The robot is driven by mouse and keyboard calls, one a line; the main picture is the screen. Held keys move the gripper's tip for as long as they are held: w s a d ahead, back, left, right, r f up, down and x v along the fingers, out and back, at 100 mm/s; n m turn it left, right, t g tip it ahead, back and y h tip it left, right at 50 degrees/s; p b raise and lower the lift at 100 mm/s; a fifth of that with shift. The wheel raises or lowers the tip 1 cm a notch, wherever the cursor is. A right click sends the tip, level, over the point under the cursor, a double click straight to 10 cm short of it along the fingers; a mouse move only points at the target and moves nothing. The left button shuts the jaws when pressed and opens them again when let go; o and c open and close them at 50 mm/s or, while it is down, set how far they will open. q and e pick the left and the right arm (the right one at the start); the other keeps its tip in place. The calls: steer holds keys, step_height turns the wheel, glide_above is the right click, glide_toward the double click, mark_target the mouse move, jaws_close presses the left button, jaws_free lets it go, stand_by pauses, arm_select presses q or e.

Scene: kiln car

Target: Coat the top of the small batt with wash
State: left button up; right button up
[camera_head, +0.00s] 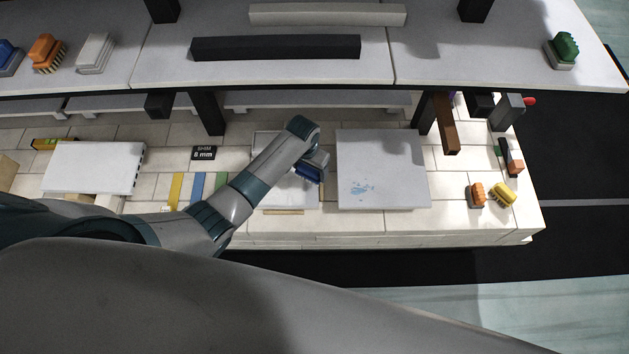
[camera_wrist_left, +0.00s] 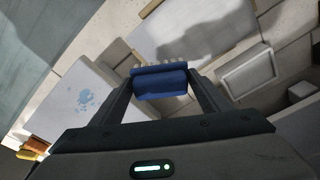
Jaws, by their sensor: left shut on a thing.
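My left gripper (camera_head: 312,168) is shut on a blue brush (camera_head: 308,173), which also shows in the left wrist view (camera_wrist_left: 160,82) with its pale bristles facing away from the palm. A smaller pale batt (camera_head: 287,195) lies beneath the brush, partly hidden by my left arm. I cannot tell whether the bristles touch it. Right of it lies a larger pale batt (camera_head: 395,165) with a few blue smears, also at the left of the left wrist view (camera_wrist_left: 70,105). My right gripper is not in view.
A shelf (camera_head: 430,60) with dark and pale bars and several brushes runs across the back, with dark posts below. Coloured shim strips (camera_head: 197,188) lie left of my forearm. An orange brush (camera_head: 477,194) and a yellow brush (camera_head: 503,194) are at the right.

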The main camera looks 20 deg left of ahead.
mark_target(309, 176)
arm_select(q)
steer(key=shift+w+a, duration=0.1)
steer(key=shift+a, duration=0.15)
steer(key=shift+d+r+p, duration=0.1)
steer(key=shift+p, duration=0.2)
steer(key=shift+f+b, duration=0.55)
steer(key=shift+f, duration=0.7)
step_height(309, 176, down, 2)
steer(key=shift+b, duration=0.9)
steer(key=shift+f, duration=0.45)
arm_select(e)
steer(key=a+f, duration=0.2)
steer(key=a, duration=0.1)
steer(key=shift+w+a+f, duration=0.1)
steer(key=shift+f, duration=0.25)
